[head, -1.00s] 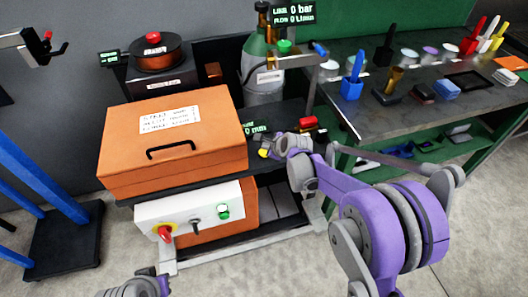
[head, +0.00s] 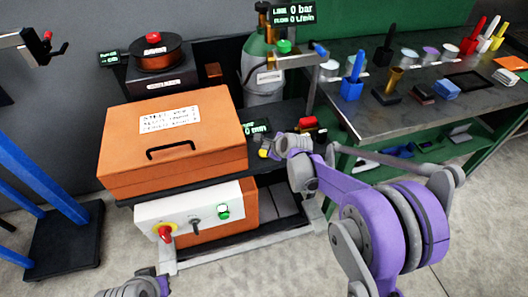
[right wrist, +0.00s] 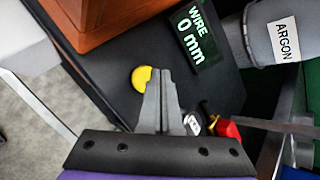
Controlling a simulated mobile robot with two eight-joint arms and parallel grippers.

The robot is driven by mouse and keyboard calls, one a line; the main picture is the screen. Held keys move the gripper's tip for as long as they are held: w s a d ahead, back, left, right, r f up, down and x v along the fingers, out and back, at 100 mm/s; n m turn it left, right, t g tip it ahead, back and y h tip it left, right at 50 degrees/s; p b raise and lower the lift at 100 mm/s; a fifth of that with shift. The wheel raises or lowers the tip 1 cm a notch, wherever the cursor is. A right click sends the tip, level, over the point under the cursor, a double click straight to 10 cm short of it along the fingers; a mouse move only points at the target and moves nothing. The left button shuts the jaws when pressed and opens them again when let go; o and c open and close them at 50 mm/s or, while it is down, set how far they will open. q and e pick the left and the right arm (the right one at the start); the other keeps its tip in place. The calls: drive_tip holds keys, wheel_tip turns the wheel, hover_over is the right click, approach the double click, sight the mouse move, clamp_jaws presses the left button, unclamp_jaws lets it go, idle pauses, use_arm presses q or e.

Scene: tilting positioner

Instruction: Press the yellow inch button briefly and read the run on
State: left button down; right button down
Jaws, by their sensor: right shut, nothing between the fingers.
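The yellow inch button (right wrist: 141,77) is a round cap on the dark bench top in the right wrist view. It shows in the head view (head: 264,153) beside my right fingertips. My right gripper (right wrist: 160,73) is shut and empty. Its fingertips overlap the button's right edge in the right wrist view; I cannot tell whether they touch it.
An orange case (head: 172,125) stands close left of the button. A grey-green argon cylinder (head: 264,75) stands behind. A red button (head: 308,122) is right of my right gripper. A white panel (head: 183,228) with a red knob is below. A cluttered bench (head: 350,118) is at right.

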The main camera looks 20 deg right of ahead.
idle(0.4)
drive_tip(key=shift+f+b, duration=0.4)
drive_tip(key=shift+f, duration=0.05)
drive_tip(key=shift+f+b, duration=0.4)
drive_tip(key=shift+f, duration=0.1)
idle(0.5)
drive_tip(key=shift+r, duration=0.2)
idle(0.9)
drive_tip(key=shift+r+p, duration=0.55)
drive_tip(key=shift+r, duration=0.2)
drive_tip(key=shift+r+p, duration=1.55)
drive_tip(key=shift+r, duration=0.95)
